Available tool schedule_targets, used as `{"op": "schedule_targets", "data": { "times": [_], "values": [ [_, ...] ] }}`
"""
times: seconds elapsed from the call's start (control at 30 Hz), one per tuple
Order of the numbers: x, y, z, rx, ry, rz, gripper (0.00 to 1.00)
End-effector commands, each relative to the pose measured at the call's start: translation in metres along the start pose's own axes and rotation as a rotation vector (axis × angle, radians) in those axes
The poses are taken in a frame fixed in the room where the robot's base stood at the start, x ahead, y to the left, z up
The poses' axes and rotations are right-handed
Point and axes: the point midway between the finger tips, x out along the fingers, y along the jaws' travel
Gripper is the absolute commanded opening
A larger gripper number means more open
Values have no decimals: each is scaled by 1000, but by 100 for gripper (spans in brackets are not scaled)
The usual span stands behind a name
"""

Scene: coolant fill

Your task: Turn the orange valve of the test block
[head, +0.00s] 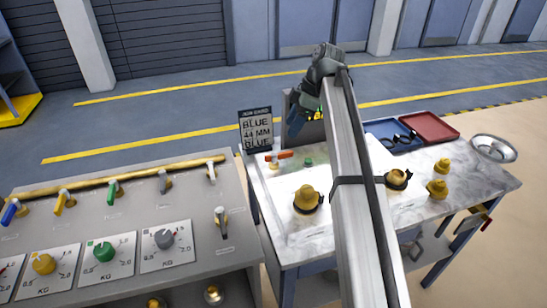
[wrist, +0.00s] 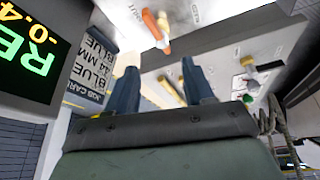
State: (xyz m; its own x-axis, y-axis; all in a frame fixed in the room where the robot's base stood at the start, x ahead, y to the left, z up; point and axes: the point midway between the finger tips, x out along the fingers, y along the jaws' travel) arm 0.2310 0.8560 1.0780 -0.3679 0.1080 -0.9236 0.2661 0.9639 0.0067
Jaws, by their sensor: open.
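The orange valve handle (head: 280,155) shows on the marble-topped table, just right of the job card, in the head view. In the wrist view the orange handle (wrist: 152,24) stands beyond my fingertips, near the top edge, on a pale surface with a brass-coloured fitting beside it. My gripper (head: 297,120) has blue fingers and hangs above and behind the valve in the head view. In the wrist view my gripper (wrist: 159,66) is open, with nothing between the fingers and a gap to the handle. The test block is partly hidden by my arm in the head view.
A job card (head: 257,132) reading "BLUE 44 MM BLUE" stands left of the valve. A lit display (wrist: 28,45) fills the wrist view's left. Brass fittings (head: 307,198), blue and red trays (head: 432,127) and a round dish (head: 493,148) are on or beside the table. A valve panel (head: 130,215) stands left.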

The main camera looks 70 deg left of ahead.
Motion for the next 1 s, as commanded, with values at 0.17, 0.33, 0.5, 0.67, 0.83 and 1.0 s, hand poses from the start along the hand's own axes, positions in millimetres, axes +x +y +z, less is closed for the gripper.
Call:
{"op": "schedule_targets", "data": {
  "times": [0.17, 0.33, 0.5, 0.67, 0.83, 1.0],
  "values": [
    [8, -2, -7, -5, -1, -12, 52],
    [32, -3, -7, -5, -1, -13, 52],
    [62, -4, -6, -5, -1, -12, 52],
    [89, -4, -6, -5, -1, -12, 52],
    [114, -4, -7, -5, -1, -11, 52],
    [131, -3, -6, -5, -1, -10, 52]
  ]
}}
